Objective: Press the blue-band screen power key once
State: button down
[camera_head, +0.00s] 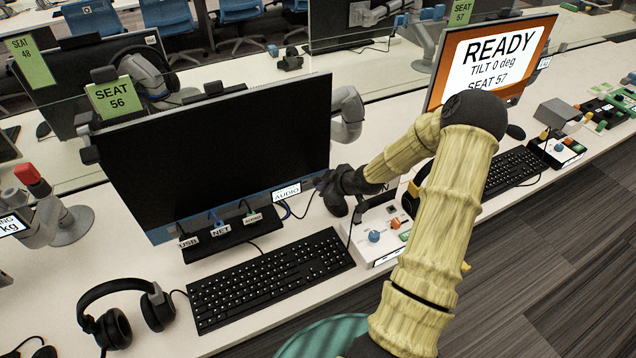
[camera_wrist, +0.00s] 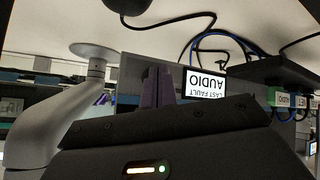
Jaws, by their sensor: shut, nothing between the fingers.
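The blue-band screen (camera_head: 220,150) stands at seat 56 in the head view; its face is black, with a blue strip (camera_head: 162,234) along its lower edge. Its power key cannot be made out in either view. My gripper (camera_head: 326,184) is at the screen's lower right corner, beside the AUDIO label (camera_head: 286,192); I cannot tell whether it touches the screen. In the wrist view the dark fingers (camera_wrist: 158,88) are shut and empty, just left of the upside-down AUDIO label (camera_wrist: 204,80).
A control box (camera_head: 380,238) with coloured knobs sits below my arm. A keyboard (camera_head: 270,278) and headphones (camera_head: 122,316) lie in front of the screen. An orange READY screen (camera_head: 490,60) stands to the right.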

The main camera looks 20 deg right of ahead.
jog(key=shift+w, duration=0.2)
dwell(0.5)
jog(key=shift+s, duration=0.8)
jog(key=s, duration=0.5)
jog(key=shift+d, duration=0.1)
dwell(0.9)
